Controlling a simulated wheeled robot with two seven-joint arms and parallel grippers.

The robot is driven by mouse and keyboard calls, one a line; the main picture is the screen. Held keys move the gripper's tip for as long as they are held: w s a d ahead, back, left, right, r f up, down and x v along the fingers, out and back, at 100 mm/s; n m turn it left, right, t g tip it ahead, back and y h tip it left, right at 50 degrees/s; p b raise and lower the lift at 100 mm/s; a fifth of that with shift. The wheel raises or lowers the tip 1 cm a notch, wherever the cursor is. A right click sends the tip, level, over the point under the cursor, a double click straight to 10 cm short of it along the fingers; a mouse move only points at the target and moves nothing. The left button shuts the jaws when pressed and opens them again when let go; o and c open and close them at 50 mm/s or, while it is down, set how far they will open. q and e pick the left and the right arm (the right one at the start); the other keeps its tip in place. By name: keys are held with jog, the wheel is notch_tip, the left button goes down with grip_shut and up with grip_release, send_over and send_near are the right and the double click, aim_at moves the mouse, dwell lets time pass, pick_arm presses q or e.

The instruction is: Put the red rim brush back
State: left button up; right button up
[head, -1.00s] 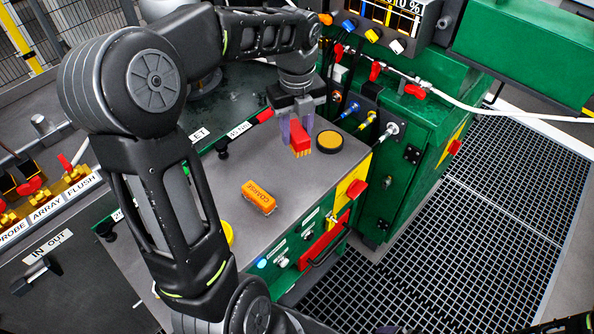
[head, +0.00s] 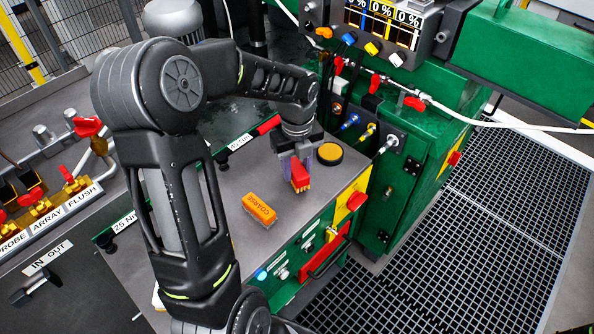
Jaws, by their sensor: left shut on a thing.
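My left gripper (head: 294,163) reaches down over the grey worktop with its jaws shut on the red rim brush (head: 300,174). The brush has a red body and orange-yellow bristles that point down. It is close to the worktop; whether it touches cannot be told. An orange block lettered COARSE (head: 259,210) lies on the worktop to the left and nearer. My right gripper does not show.
A yellow round button with a black rim (head: 330,153) sits just right of the brush. A green cabinet with colored connectors (head: 412,140) stands behind right. Bare worktop (head: 225,185) lies around the orange block.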

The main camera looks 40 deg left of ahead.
aim_at(297, 168)
pick_arm(q)
jog(key=shift+f, duration=0.65)
jog(key=shift+f, duration=0.1)
jog(key=o, duration=1.2)
notch_tip(297, 168, up, 12)
jog(key=shift+r, duration=0.1)
